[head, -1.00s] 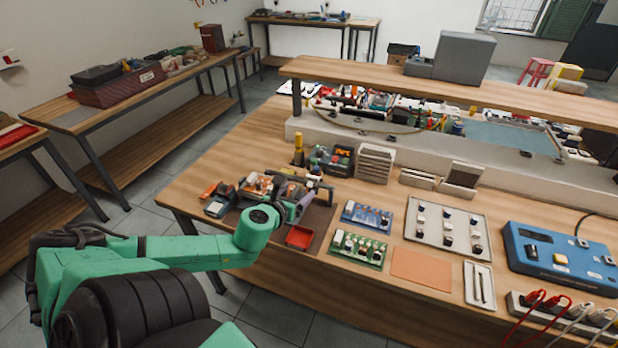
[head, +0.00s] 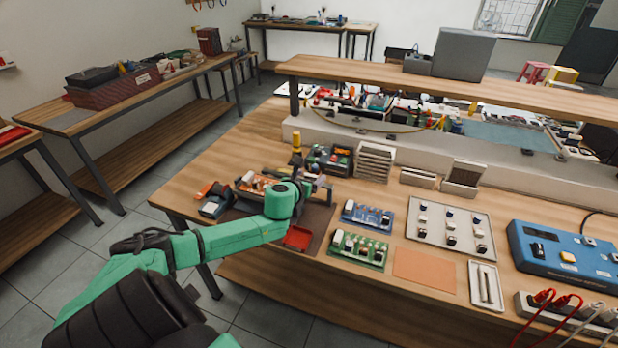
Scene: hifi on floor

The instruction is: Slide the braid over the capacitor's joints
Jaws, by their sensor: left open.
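My left arm reaches in from the lower left over the workbench. My left gripper (head: 320,184) is open above the back of a dark brown mat (head: 318,222), partly hidden behind my green wrist; I see nothing held in it. A green circuit board (head: 357,249) with several upright light components lies right of the mat. A blue board (head: 367,216) with similar parts lies behind it. I cannot tell which component is the capacitor, and I cannot make out the braid. My right gripper is not in view.
A small red tray (head: 298,238) sits on the mat beneath my arm. An orange-brown pad (head: 424,268), a grey parts tray (head: 465,252) and a blue instrument (head: 560,255) lie to the right. A yellow-handled tool (head: 296,142) stands upright behind the gripper. A raised shelf (head: 400,85) spans the back.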

